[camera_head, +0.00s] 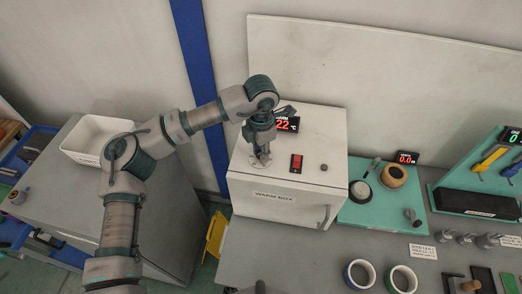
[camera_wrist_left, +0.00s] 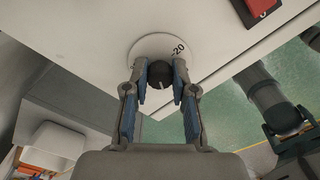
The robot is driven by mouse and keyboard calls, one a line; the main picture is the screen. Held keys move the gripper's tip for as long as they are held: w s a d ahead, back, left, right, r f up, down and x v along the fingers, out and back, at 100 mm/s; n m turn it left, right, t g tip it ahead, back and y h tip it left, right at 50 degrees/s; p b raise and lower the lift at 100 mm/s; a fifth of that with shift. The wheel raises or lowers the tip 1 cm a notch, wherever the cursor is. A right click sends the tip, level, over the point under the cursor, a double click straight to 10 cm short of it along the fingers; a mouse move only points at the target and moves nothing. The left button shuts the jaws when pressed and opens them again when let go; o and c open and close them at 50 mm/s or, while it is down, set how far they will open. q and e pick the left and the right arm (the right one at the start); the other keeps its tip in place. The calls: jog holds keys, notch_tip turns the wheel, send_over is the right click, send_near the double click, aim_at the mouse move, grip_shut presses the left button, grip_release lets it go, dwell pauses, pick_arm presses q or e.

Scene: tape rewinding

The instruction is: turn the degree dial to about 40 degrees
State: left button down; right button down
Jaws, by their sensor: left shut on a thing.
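The degree dial (camera_wrist_left: 160,74) is a small dark knob with a pale pointer line on a round white scale plate (camera_wrist_left: 148,46), seen in the left wrist view. A "20" mark shows on the plate just right of the knob; much of the scale is hidden. My left gripper (camera_wrist_left: 160,86) is shut on the knob, one finger on each side. In the head view my left gripper (camera_head: 262,157) reaches down onto the top of the white warm box (camera_head: 245,184) and hides the dial. A red display (camera_head: 285,124) behind it reads 22 °C. My right gripper is not seen.
Right of the box are a teal board (camera_head: 355,216) and tape rolls (camera_head: 360,274). A white bin (camera_head: 92,139) stands at left.

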pick_arm(q)
jog(key=shift+r, duration=0.15)
jog(key=c, duration=0.9)
grip_release()
jog(key=shift+w, duration=0.1)
jog(key=shift+c, duration=0.2)
notch_tip(320, 180, up, 12)
jog(key=shift+f, duration=0.2)
